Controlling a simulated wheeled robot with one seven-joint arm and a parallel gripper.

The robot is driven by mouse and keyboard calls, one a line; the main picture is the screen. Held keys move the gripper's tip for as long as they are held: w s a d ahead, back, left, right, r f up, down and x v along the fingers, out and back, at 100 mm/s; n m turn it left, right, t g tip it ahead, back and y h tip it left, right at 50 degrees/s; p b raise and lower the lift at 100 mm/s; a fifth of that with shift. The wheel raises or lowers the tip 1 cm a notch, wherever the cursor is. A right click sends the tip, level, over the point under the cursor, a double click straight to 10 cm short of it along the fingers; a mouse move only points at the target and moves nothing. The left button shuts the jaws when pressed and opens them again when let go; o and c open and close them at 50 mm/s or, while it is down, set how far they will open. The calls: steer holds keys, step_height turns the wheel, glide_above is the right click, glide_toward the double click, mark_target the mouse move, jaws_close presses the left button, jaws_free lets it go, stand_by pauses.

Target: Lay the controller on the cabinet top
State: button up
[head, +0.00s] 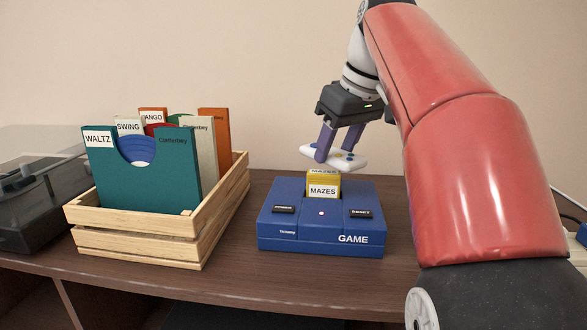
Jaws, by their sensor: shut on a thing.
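My gripper (333,157) is shut on a white game controller (347,160) with small coloured buttons. It holds the controller in the air, above and behind the blue game console in the picture. The blue console (320,243), marked GAME, stands on the brown cabinet top (230,277). A yellow cartridge (323,191) marked MAZES stands upright in the console's slot. The controller overlaps the space just over the cartridge; I cannot tell the exact gap between them. Part of the controller is hidden by the gripper's fingers.
A wooden crate (137,245) of upright record sleeves stands left of the console. A dark record player (35,205) with a clear lid is at the far left. Bare cabinet top shows between crate and console and along the front edge. My red arm hides much of the right side.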

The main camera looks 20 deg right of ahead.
steer(key=w+d+p, duration=0.4)
steer(key=w, duration=0.5)
steer(key=w+d+p, duration=0.3)
steer(key=w, duration=0.5)
step_height(320, 180, down, 6)
steer(key=shift+s+f+b, duration=0.15)
steer(key=shift+f+b, duration=0.1)
steer(key=shift+b, duration=0.15)
step_height(320, 180, down, 5)
steer(key=shift+r+b, duration=0.15)
steer(key=shift+b, duration=0.35)
steer(key=shift+w+d, duration=0.1)
steer(key=shift+w, duration=0.1)
steer(key=shift+f, duration=0.2)
steer(key=shift+f, duration=0.15)
steer(key=o, duration=1.1)
